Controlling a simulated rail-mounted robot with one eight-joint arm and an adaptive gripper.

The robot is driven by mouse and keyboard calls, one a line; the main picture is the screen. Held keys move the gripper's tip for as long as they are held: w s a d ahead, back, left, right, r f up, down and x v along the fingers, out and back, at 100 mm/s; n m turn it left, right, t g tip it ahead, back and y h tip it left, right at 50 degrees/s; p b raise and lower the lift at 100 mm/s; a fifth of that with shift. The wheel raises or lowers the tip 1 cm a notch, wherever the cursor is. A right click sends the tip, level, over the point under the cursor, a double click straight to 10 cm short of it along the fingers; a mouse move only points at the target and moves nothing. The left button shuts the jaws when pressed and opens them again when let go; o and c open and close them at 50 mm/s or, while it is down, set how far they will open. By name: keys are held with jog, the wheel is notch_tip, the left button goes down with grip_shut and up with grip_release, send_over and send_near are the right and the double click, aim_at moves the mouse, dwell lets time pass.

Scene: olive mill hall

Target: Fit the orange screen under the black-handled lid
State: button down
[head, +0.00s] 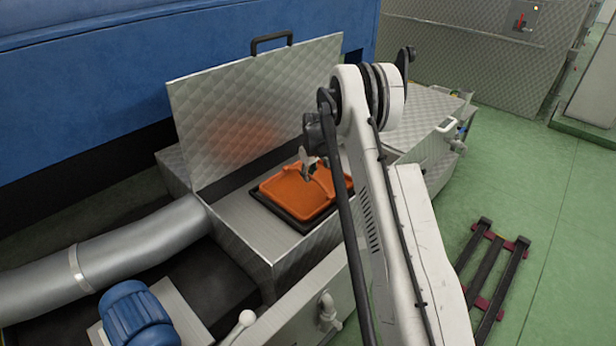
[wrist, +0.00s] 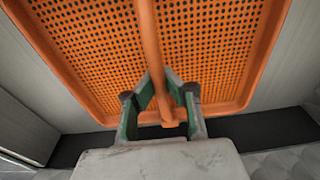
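The orange screen (head: 292,196) is a shallow perforated tray with a raised bar across its middle. In the head view it lies over a dark rectangular opening (head: 282,215) in the metal housing, with black showing along its left and near edges. I cannot tell whether it rests there or hangs just above. The black-handled lid (head: 225,110) stands open behind it, its handle (head: 271,41) on top. My gripper (head: 308,168) is above the screen. In the wrist view its fingers (wrist: 164,80) close around the bar of the screen (wrist: 95,55).
A second metal cover (head: 428,115) with a white handle (head: 446,125) is at the right. A thick pipe (head: 110,260) and a blue motor (head: 136,315) are at lower left. A dark pallet (head: 492,270) lies on the green floor, which is mostly clear at right.

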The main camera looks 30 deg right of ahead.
jog(key=shift+f+b, duration=0.5)
jog(key=shift+f, duration=0.25)
jog(key=c, duration=1.8)
grip_release()
jog(key=shift+c, duration=0.2)
jog(key=shift+r, duration=0.1)
jog(key=r, duration=0.4)
jog(key=s+r, duration=0.1)
jog(key=r, duration=0.6)
jog(key=shift+s+d+r, duration=0.15)
jog(key=shift+d+r, duration=0.15)
jog(key=shift+r, duration=0.1)
